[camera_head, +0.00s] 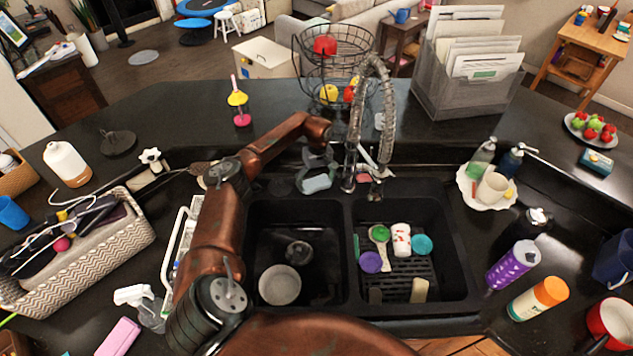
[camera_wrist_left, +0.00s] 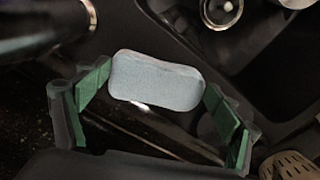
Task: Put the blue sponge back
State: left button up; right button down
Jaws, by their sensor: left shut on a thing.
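The blue sponge (camera_head: 317,184) is a pale blue-grey rounded block at the back rim of the double sink (camera_head: 345,212), left of the faucet (camera_head: 362,110). My left gripper (camera_head: 318,176) is shut on it. In the left wrist view the sponge (camera_wrist_left: 156,81) sits between the green finger pads of the left gripper (camera_wrist_left: 158,95), gripped at its two ends. I cannot tell whether the sponge touches the surface beneath. My right gripper is not in view.
The left basin holds a white bowl (camera_head: 280,285). The right basin holds several utensils and cups on a rack. A wire fruit basket (camera_head: 335,65) stands behind the faucet. A scalloped plate (camera_head: 487,186) with a mug and soap bottles stand right of the sink.

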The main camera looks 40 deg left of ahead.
aim_at(317, 183)
pick_arm(q)
jog(key=shift+f, duration=0.15)
jog(key=o, duration=0.5)
jog(key=shift+f, duration=0.1)
jog(key=o, duration=0.5)
jog(key=shift+c, duration=0.2)
jog(key=shift+r, duration=0.25)
jog(key=shift+w+r, duration=0.1)
jog(key=shift+r, duration=0.25)
notch_tip(317, 183, up, 11)
jog(key=b, duration=0.1)
jog(key=shift+r, duration=0.15)
jog(key=shift+w, duration=0.1)
